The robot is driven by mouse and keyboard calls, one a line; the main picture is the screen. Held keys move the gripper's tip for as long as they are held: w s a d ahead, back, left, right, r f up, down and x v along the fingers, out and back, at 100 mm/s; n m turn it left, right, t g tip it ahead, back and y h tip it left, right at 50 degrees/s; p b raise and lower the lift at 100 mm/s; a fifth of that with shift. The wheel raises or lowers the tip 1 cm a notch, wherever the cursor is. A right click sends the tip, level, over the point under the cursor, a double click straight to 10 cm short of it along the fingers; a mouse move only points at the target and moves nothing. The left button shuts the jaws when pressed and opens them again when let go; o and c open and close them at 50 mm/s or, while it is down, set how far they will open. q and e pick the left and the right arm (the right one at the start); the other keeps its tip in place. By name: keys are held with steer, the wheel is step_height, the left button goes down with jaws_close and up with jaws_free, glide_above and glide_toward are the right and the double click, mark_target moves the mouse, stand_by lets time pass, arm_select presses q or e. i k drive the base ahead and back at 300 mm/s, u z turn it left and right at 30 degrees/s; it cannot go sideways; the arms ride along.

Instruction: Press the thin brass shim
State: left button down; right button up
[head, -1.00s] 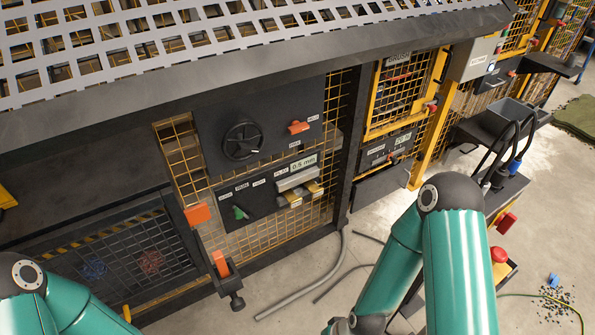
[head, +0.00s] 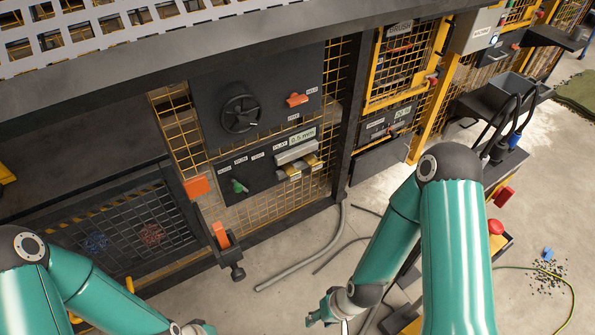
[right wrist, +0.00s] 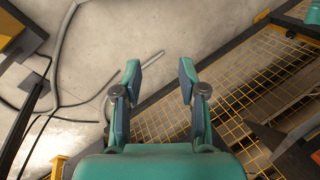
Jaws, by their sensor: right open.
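A dark panel (head: 272,172) on the yellow mesh fence carries a "0.5 mm" label and a grey block (head: 296,151). Two small brass-coloured pieces stick out below the block, a left one (head: 291,174) and a right one (head: 313,161). I cannot tell which is the thin shim. My right gripper (head: 333,312) is low in the head view, below the panel and apart from it. In the right wrist view its two fingers (right wrist: 160,75) are spread with nothing between them. My left arm's end (head: 198,328) only just shows at the bottom edge; its fingers are not clear.
A black handwheel (head: 240,114) and an orange handle (head: 297,99) sit above the panel. A green lever (head: 239,186) is at its left. An orange latch (head: 221,236) juts out below. Grey hoses (head: 300,270) lie on the open concrete floor.

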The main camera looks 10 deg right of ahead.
mark_target(290, 170)
steer(key=u, duration=0.7)
steer(key=k, duration=1.5)
steer(key=z, duration=0.8)
steer(key=i, duration=1)
steer(key=u, duration=0.05)
